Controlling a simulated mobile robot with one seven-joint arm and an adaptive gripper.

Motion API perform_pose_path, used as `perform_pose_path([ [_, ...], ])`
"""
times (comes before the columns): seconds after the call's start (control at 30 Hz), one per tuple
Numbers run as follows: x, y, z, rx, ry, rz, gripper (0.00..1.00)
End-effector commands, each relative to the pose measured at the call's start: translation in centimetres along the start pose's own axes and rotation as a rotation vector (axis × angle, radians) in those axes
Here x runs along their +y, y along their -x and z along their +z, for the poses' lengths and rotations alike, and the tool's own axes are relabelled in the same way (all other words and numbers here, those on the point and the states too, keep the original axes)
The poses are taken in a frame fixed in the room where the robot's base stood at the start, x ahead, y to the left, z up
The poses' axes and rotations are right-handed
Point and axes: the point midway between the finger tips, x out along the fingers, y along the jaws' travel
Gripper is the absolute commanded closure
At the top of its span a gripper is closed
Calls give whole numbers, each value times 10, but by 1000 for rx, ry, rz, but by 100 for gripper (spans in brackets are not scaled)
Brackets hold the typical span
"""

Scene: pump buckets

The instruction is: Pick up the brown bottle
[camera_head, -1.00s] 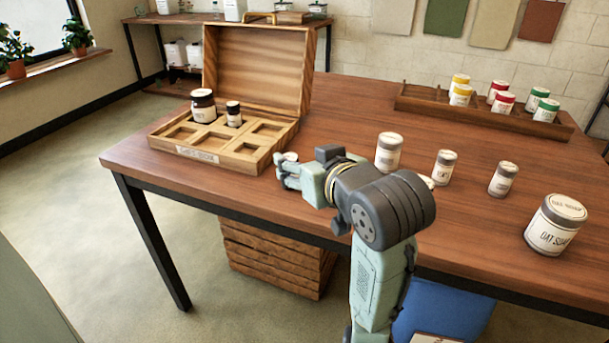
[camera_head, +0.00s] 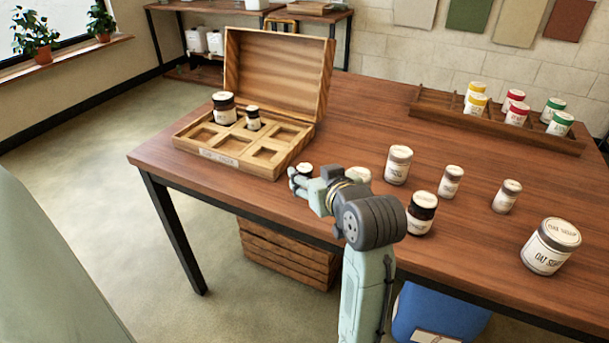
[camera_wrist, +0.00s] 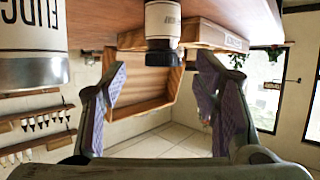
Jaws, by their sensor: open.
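A small dark brown bottle with a white label and pale lid top (camera_head: 304,168) stands near the table's front edge, partly hidden by my gripper (camera_head: 299,184). In the wrist view, a bottle with a dark end and white label (camera_wrist: 163,28) shows ahead, between the lines of my open fingers (camera_wrist: 160,95) and beyond their tips. Contact is not visible. Another dark brown bottle (camera_head: 421,214) stands right of my arm. Two more dark bottles, a larger one (camera_head: 224,108) and a smaller one (camera_head: 253,119), sit in the back compartments of the open wooden box (camera_head: 231,160).
Several pale jars stand on the table right of my gripper, including a tall one (camera_head: 397,166) and a large one (camera_head: 550,247). A large label-bearing jar (camera_wrist: 32,40) fills the wrist view's upper left. A wooden rack (camera_head: 440,108) holds coloured jars at the back.

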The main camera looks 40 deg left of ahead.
Motion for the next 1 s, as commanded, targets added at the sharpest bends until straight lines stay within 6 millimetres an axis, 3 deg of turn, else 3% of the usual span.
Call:
perform_pose_path([
  [0.4, -2, -50, 1, -1, 0, -2, 44],
  [0.67, -2, -53, 2, 1, 0, -1, 44],
  [1.0, -2, -53, 2, 1, 0, -1, 66],
])
